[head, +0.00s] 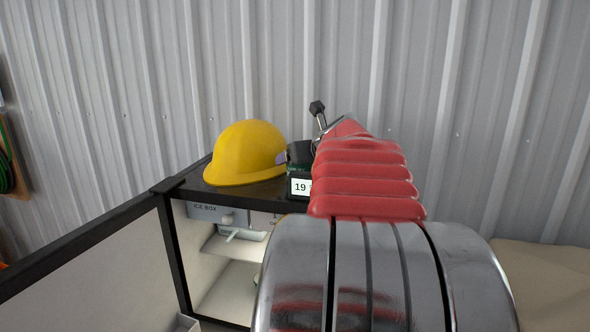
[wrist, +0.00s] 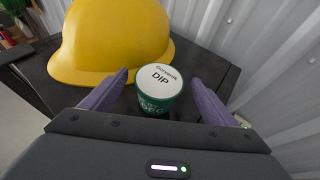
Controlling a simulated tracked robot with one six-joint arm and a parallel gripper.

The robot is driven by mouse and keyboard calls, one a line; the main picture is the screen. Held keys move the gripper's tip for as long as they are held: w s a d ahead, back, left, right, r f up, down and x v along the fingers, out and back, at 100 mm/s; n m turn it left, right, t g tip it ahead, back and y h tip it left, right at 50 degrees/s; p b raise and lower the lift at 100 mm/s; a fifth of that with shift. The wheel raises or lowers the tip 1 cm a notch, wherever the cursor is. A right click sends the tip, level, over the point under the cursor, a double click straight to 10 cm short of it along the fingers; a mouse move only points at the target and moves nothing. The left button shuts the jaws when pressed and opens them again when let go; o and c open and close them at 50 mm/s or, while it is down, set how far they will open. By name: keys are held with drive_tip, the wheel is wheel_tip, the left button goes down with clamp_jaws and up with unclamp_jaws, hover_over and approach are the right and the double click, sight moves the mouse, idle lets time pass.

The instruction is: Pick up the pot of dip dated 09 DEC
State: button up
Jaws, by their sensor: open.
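In the wrist view, a round green pot (wrist: 154,102) with a pale lid reading "DIP" stands upright on the dark fridge top. The lettering on its side is too blurred to read a date. My gripper (wrist: 158,88) is open, with one purple-grey finger on each side of the pot. I cannot tell if either finger touches it. In the head view, a dark green item with a white label (head: 300,187) reading "19" shows at the fridge top's front edge. I cannot tell if this is the same pot.
A yellow hard hat (head: 245,153) sits on the fridge top, close left of the pot; it also shows in the wrist view (wrist: 112,40). The fridge door (head: 100,270) hangs open at the left. A corrugated metal wall (head: 290,60) rises behind.

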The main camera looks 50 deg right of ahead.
drive_tip(key=shift+c, duration=0.4)
drive_tip(key=c, duration=1.3)
drive_tip(key=shift+r, duration=0.1)
wheel_tip(320, 180, up, 10)
